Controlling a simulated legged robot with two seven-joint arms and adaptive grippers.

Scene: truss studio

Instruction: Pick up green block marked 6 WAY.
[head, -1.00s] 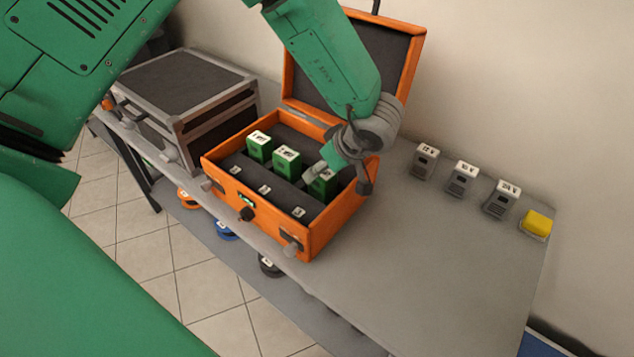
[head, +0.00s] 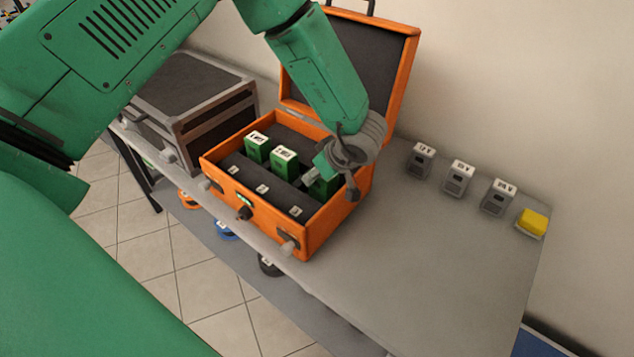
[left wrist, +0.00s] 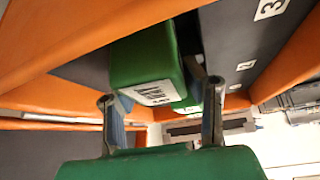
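An open orange case (head: 205,167) on the table holds several green blocks with white labelled tops. Two of them, the left green block (head: 257,150) and the middle green block (head: 284,161), stand clear of my gripper. The rightmost green block (head: 321,188) is partly hidden under my left gripper (head: 313,176). In the left wrist view, a green block (left wrist: 143,60) with a white label ending in WAY lies between the fingers of my left gripper (left wrist: 158,88). Its number is too unclear to read. The fingers are apart, with no clear grip on it. My right gripper is out of view.
The case's raised lid (head: 398,75) stands behind my left arm. A grey equipment case (head: 180,90) sits to the left. Several grey units (head: 458,178) and a yellow block (head: 532,222) line the right back. The table's front right (head: 430,260) is clear.

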